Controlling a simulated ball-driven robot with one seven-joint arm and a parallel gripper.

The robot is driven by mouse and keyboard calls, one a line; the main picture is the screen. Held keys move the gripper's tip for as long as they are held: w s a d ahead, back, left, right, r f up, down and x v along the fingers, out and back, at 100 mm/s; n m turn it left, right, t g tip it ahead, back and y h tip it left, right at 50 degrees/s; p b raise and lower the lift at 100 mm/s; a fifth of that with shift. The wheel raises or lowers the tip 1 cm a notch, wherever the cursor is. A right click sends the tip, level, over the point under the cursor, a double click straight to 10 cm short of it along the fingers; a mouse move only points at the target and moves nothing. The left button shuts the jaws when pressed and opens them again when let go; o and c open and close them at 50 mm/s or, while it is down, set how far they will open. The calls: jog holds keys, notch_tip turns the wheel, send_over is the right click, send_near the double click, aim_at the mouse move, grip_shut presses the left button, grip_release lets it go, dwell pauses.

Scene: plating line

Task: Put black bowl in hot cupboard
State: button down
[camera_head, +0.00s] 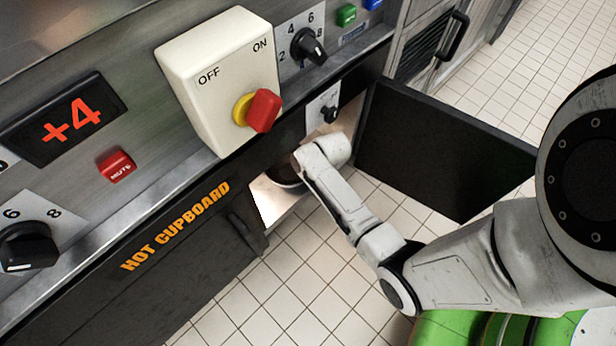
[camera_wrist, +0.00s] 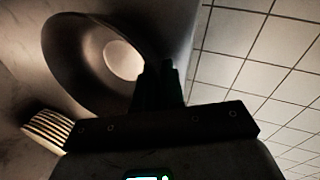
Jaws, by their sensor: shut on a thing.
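The black bowl (camera_wrist: 80,65) shows large in the wrist view, tilted in that picture, with its lit inside facing the camera. My gripper (camera_wrist: 160,78) is shut on the bowl's right rim. In the head view my arm reaches into the open right-hand bay of the hot cupboard (camera_head: 232,240). A dark part of the bowl (camera_head: 285,180) shows in the lit opening. My gripper's fingers are hidden there by my wrist. The wrist view cannot tell whether the bowl touches the cupboard floor.
The open black door (camera_head: 435,148) stands out right of my arm. A white OFF/ON switch box (camera_head: 215,80) with a red knob juts out above the opening. A pale ribbed object (camera_wrist: 47,129) lies beside the bowl. The tiled floor (camera_head: 290,290) is clear in front.

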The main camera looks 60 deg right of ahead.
jog(key=c, duration=1.2)
grip_release()
jog(key=shift+c, duration=0.2)
